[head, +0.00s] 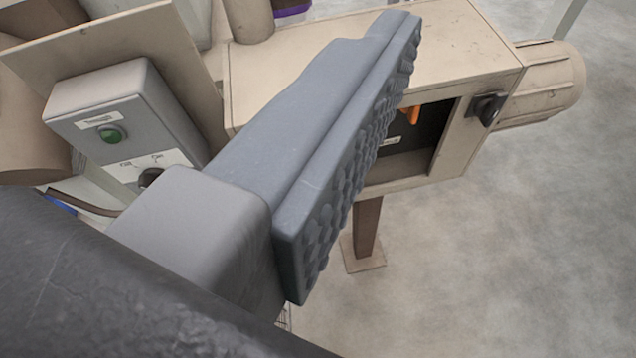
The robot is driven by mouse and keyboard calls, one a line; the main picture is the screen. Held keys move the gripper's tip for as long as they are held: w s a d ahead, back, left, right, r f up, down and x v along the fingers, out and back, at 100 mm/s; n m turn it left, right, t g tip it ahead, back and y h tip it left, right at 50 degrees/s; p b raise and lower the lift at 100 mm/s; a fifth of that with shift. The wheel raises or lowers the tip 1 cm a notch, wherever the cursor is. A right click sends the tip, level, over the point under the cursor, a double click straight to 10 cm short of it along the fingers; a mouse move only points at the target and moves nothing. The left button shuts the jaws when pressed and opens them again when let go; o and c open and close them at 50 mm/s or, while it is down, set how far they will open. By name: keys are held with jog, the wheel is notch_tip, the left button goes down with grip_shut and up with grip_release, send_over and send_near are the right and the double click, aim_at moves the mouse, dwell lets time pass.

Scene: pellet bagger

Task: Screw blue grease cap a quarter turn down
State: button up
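One large grey finger of my gripper (335,150) crosses the middle of the head view, pointing to the upper right. Its knobbly pad faces right and is bare, with nothing against it. The other finger is out of view. I cannot make out a blue grease cap for certain. A small blue sliver (60,203) shows at the left edge, mostly hidden by my dark arm, and I cannot tell what it is.
A beige machine housing (465,40) stands behind the finger, with a dark opening holding an orange part (413,115), a black knob (487,108) and a rounded motor (545,85). A grey control box (125,100) with a green button is at left. Concrete floor at right is clear.

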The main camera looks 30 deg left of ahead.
jog(key=w+d+f+g+y+p, duration=0.1)
jog(key=w+f, duration=0.3)
jog(key=f, duration=0.5)
jog(key=w+d+f+n+g+p, duration=0.1)
jog(key=w+f, duration=0.4)
jog(key=f, duration=0.4)
jog(key=w+d+f+g+y+p, duration=0.1)
jog(key=w+f, duration=0.3)
jog(key=f, duration=0.4)
jog(key=s+a+f+n+g+y+p, duration=0.25)
jog(key=a+f+y, duration=0.55)
jog(key=a+f, duration=0.85)
jog(key=shift+n, duration=0.25)
jog(key=x, duration=1.2)
jog(key=shift+w+d+f+b, duration=0.1)
jog(key=shift+w+f+b, duration=0.05)
jog(key=shift+w+b, duration=0.3)
